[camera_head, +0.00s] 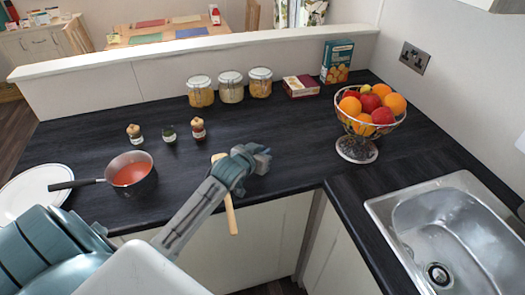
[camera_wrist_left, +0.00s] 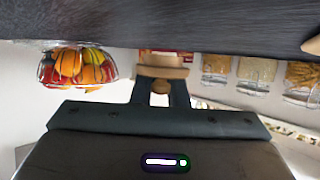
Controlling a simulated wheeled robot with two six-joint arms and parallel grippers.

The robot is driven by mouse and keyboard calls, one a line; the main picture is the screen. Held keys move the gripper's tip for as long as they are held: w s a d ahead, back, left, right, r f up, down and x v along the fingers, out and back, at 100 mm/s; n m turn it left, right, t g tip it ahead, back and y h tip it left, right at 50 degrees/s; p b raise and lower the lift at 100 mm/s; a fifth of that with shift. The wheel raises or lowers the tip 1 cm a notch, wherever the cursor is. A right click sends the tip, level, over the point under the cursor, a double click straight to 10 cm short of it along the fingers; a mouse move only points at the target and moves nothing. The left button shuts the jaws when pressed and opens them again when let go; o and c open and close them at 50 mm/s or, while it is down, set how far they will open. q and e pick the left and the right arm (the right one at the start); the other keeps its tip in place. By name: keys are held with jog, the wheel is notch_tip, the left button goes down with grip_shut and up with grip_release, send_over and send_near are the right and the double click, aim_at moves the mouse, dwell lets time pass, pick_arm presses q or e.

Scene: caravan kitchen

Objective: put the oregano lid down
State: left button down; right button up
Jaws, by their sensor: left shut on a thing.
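My left gripper (camera_head: 262,160) is shut on the oregano lid and is over the front part of the dark counter. In the wrist view, the wooden lid (camera_wrist_left: 163,72) with its round knob sits between the fingertips (camera_wrist_left: 160,86). In the head view the gripper hides the lid, and I cannot tell whether it touches the counter. The small open jar with dark green contents, the oregano jar (camera_head: 169,135), stands left of the gripper, between two lidded spice jars (camera_head: 134,135) (camera_head: 198,132). My right gripper is not in view.
A wooden utensil (camera_head: 231,212) sticks over the counter's front edge beside my left arm. A pot (camera_head: 133,182) of red liquid and a white plate (camera_head: 32,190) stand left. Several food containers stand behind; the fruit basket (camera_head: 353,126) is right. Counter (camera_head: 290,140) right of the gripper is clear.

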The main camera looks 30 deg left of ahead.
pick_arm(q)
jog(key=shift+s+f, duration=0.1)
jog(key=shift+f, duration=0.4)
jog(key=c, duration=1.4)
grip_release()
jog(key=shift+f, duration=0.1)
jog(key=shift+c, duration=0.2)
jog(key=shift+o, duration=0.2)
jog(key=shift+s+f, duration=0.1)
jog(key=shift+r, duration=0.35)
jog(key=v, duration=0.3)
jog(key=b+v, duration=0.1)
jog(key=v, duration=0.7)
jog(key=shift+w+r+b, duration=0.2)
jog(key=shift+r+b, duration=0.1)
jog(key=shift+b, duration=0.05)
jog(key=shift+s+r, duration=0.3)
jog(key=shift+s, duration=0.25)
